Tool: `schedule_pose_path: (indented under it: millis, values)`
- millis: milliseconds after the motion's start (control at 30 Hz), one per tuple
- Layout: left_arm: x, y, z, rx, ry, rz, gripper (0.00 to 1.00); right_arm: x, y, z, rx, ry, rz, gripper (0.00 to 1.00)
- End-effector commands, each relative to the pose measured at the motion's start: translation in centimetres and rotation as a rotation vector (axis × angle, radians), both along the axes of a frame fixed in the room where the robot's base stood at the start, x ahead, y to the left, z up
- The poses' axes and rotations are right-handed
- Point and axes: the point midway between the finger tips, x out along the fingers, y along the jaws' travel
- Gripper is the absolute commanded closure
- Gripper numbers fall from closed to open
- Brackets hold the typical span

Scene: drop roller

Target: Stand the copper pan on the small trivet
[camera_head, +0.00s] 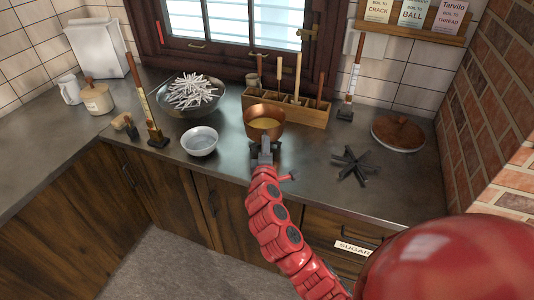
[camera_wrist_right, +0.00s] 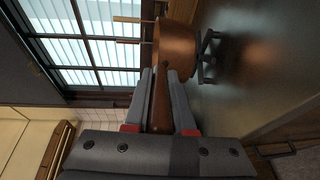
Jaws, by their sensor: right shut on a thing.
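The copper pan (camera_head: 266,113) is upright near the middle of the counter, with yellowish contents inside. My right gripper (camera_head: 264,148) is shut on the pan's handle. The right wrist view shows the handle between the gripper fingers (camera_wrist_right: 162,100) and the pan's copper side (camera_wrist_right: 178,48) beyond them. A small dark trivet (camera_wrist_right: 207,55) with legs shows right under the pan's base in that view. I cannot tell whether pan and trivet touch. In the head view the pan and gripper mostly hide it. A larger black star-shaped trivet (camera_head: 355,164) lies to the right, empty. My left gripper is not in view.
A wooden tool box (camera_head: 300,113) stands close behind the pan. A metal bowl (camera_head: 200,141) and a bowl of white sticks (camera_head: 190,95) are to the left. A round wooden-lidded dish (camera_head: 398,134) is at the right. The counter between pan and star trivet is clear.

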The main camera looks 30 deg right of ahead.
Motion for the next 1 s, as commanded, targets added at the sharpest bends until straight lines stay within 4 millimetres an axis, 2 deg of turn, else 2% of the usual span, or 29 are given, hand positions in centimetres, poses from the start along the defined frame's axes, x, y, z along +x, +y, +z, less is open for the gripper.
schedule_pose_path:
  millis: [233,533,567,700,733,1000]
  values:
    - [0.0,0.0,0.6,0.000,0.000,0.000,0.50,0.0,0.0,-2.7,-0.001,0.001,0.000,1.00]
    - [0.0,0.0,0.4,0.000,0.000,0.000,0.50,0.0,0.0,-2.9,-0.002,-0.002,0.001,1.00]
    - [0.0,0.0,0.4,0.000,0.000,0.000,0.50,0.0,0.1,-3.0,0.000,0.000,0.002,0.76]
    - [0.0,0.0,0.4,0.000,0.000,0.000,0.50,-0.1,0.0,-3.0,0.000,0.000,0.001,0.51]
    - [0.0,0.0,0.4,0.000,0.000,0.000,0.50,-0.1,0.0,-3.0,0.000,0.000,0.001,0.48]
    - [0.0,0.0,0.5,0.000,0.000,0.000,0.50,-0.1,0.0,-3.0,0.001,0.001,0.001,0.48]
